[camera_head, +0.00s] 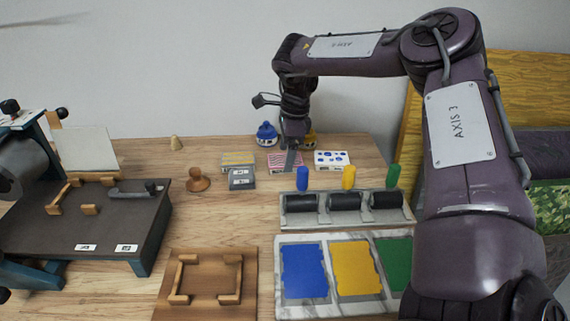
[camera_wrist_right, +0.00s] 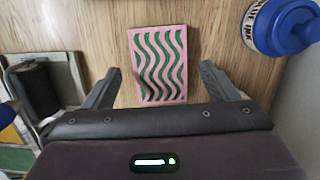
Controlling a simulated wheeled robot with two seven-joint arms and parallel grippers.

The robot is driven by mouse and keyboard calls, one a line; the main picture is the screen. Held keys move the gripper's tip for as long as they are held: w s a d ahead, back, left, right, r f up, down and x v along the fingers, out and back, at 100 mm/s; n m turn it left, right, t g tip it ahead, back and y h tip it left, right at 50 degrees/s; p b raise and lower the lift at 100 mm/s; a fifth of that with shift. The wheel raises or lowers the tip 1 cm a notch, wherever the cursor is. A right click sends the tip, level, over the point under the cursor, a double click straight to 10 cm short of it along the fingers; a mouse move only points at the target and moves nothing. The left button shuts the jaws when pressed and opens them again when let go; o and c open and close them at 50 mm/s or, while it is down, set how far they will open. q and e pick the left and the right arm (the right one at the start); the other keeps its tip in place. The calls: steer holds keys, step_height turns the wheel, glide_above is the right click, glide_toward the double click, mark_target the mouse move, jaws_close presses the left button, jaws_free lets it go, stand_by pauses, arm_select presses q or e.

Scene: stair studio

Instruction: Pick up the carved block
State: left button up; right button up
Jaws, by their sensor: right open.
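A flat pink carved block with wavy green grooves (camera_wrist_right: 158,62) lies on the wooden table, between and just beyond my right gripper's two fingertips in the wrist view. In the head view the same block (camera_head: 275,160) is at the back of the table, partly hidden by the gripper. My right gripper (camera_wrist_right: 161,72) is open and empty, above the block, with one finger on each side; it also shows in the head view (camera_head: 292,160). I cannot tell its exact height. My left gripper is not in view.
A yellow-patterned block (camera_head: 238,157) and a grey box (camera_head: 242,179) lie left of it; a blue-dotted white block (camera_head: 332,154) lies right. A blue ink bottle (camera_wrist_right: 284,24) stands close behind. A roller rack (camera_head: 300,219) with black rollers is in front.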

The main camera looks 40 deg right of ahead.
steer(key=shift+w+f, duration=0.1)
steer(key=shift+f, duration=0.6)
steer(key=c, duration=1.1)
steer(key=shift+r, duration=0.1)
